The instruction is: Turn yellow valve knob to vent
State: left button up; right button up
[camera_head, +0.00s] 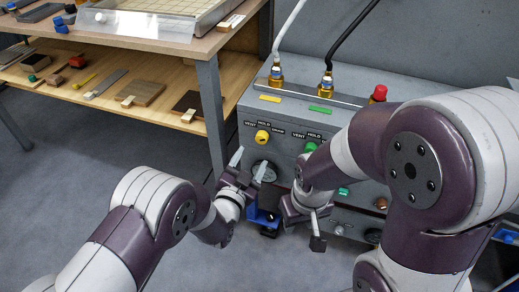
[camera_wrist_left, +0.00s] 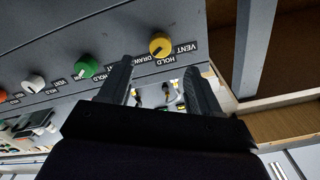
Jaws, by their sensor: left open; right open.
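The yellow valve knob (camera_head: 262,136) is on the front of the grey control box, under VENT, HOLD and DRAW labels. In the left wrist view the two fingers (camera_wrist_left: 157,76) point toward the panel on either side below the knob. My right gripper (camera_head: 302,222) is open, low in front of the box, partly hidden by its arm.
A green knob (camera_head: 310,147) is right of the yellow one; white and orange knobs follow in the wrist view. A round gauge (camera_head: 264,170) is behind my left fingers. Brass fittings with white and black hoses top the box. A wooden shelf table (camera_head: 150,117) stands left.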

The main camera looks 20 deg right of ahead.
aim_at(260, 140)
pick_arm(q)
jog(key=b+x, duration=0.2)
jog(key=x, duration=0.5)
jog(key=shift+w+d+f, duration=0.1)
jog(key=shift+w+f, duration=0.05)
jog(key=shift+w+d, duration=0.2)
jog(key=shift+w, duration=0.15)
jog(key=c, duration=1)
